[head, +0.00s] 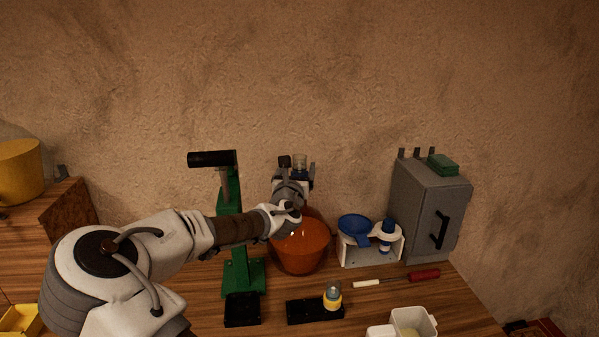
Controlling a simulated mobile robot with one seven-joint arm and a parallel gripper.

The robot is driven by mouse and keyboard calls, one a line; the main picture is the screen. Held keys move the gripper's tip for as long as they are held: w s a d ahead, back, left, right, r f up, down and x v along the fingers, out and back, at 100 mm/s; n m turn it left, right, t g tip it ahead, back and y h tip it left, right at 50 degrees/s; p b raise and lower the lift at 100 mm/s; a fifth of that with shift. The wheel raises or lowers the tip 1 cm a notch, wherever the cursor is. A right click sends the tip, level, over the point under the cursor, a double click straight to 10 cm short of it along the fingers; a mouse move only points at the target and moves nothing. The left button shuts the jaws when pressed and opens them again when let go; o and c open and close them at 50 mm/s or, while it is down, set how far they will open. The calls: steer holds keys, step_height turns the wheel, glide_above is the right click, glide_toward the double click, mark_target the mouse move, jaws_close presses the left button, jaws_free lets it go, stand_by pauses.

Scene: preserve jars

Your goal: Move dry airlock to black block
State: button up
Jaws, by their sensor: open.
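My gripper (298,166) is open at the back of the table, reaching away over the orange bowl. A small clear cylinder with a blue lower part (300,164) shows between its fingers; it may be the dry airlock. I cannot tell whether the fingers touch it, and what it stands on is mostly hidden by my arm. The black block (301,313) lies at the front of the table, well apart from my gripper. A small yellow piece with a clear and dark top (333,296) stands at its right part.
The orange bowl (304,250) sits under my wrist. A green press (242,276) with a black handle stands left. Right are a white stand (352,257) with a blue funnel (355,228) and blue-and-white piece, a grey cabinet (425,215), a red-handled screwdriver (424,275) and a white tub (428,321).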

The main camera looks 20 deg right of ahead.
mark_target(299, 165)
steer(key=shift+p+x, duration=0.3)
steer(key=shift+x, duration=1.7)
steer(key=shift+f, duration=0.15)
jaws_close()
